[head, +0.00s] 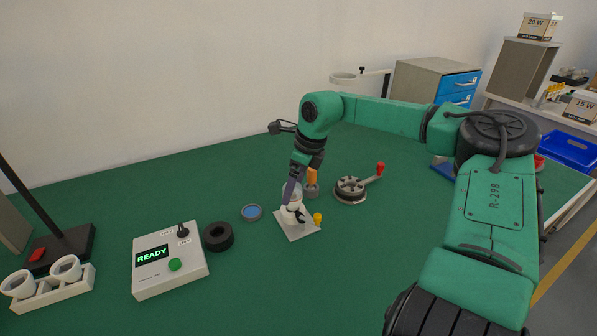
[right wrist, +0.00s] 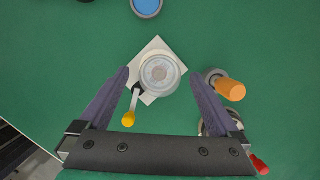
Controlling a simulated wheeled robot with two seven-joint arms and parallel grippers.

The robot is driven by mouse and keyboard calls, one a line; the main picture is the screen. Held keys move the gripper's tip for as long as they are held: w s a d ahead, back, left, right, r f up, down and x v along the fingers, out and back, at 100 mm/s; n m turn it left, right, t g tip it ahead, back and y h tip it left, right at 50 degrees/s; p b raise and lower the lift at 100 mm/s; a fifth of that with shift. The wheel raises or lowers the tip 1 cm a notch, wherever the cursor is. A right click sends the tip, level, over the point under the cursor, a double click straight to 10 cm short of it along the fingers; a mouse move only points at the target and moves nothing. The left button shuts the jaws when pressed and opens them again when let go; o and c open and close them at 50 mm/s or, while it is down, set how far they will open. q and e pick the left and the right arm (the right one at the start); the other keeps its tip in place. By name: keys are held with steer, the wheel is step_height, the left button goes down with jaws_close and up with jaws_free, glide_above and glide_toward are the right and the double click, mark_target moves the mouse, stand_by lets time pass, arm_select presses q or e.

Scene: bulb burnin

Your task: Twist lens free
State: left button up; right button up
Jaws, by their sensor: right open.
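A round translucent lens (right wrist: 160,73) sits in a white fixture on a square white base plate (right wrist: 149,48). The fixture has a short lever with a yellow knob (right wrist: 128,119). In the head view the base plate (head: 297,231) and yellow knob (head: 317,218) stand mid-table, and my gripper partly hides the fixture. My right gripper (right wrist: 158,76) is open above the fixture, with its fingers spread on either side of the lens and apart from it. It also shows in the head view (head: 291,195), pointing down. My left gripper is not in view.
An orange-handled tool (right wrist: 231,89) stands close beside the right finger. A crank device (head: 349,189) with a red knob is right of the fixture. A blue disc (head: 251,212), a black ring (head: 218,236) and a box reading READY (head: 168,262) lie left. The front table is clear.

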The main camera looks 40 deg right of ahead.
steer(key=v, duration=1.4)
